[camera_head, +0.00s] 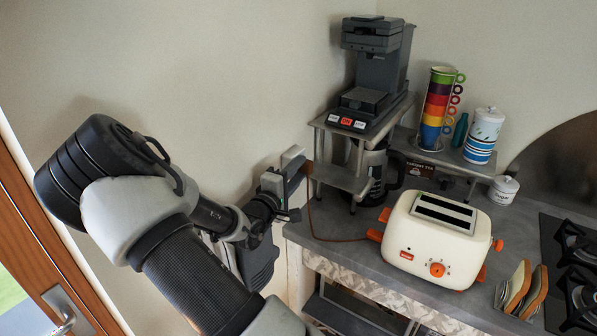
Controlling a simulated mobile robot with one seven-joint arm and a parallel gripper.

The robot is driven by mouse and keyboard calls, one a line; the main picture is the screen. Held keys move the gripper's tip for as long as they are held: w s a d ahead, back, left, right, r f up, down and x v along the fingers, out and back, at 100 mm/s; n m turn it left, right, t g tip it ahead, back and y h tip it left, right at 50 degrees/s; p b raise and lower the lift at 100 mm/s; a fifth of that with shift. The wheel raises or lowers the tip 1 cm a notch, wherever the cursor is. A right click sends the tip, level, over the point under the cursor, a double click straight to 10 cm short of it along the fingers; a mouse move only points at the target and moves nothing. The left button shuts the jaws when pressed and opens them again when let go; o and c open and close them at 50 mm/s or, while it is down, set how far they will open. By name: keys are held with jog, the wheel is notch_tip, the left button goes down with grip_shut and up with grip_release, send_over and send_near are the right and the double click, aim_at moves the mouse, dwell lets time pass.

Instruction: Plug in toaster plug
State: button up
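The cream toaster (426,244) with orange knob and feet stands on the grey counter at right. Its thin brown cord (338,239) runs left along the counter, then rises beside my gripper. My gripper (293,177) is at the wall, left of the counter's corner. A small pale box (292,154), perhaps the socket, shows just above the fingertips. The plug cannot be made out; my gripper and wrist may hide it. The finger gap is too small and dark to tell whether it is open or shut on something.
A dark coffee machine (371,70) stands on a metal shelf (341,178) close right of my gripper, with a carafe (376,176) below. Stacked coloured cups (437,105), a canister (483,135), bread slices (524,290) and a stove (572,262) are further right.

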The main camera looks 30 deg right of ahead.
jog(key=o, duration=0.5)
jog(key=shift+w+a, duration=0.15)
jog(key=shift+a, duration=0.05)
jog(key=shift+c, duration=0.2)
jog(key=shift+f, duration=0.15)
jog(key=shift+a, duration=0.1)
jog(key=v, duration=0.7)
jog(key=shift+s+r, duration=0.25)
jog(key=shift+s, duration=0.1)
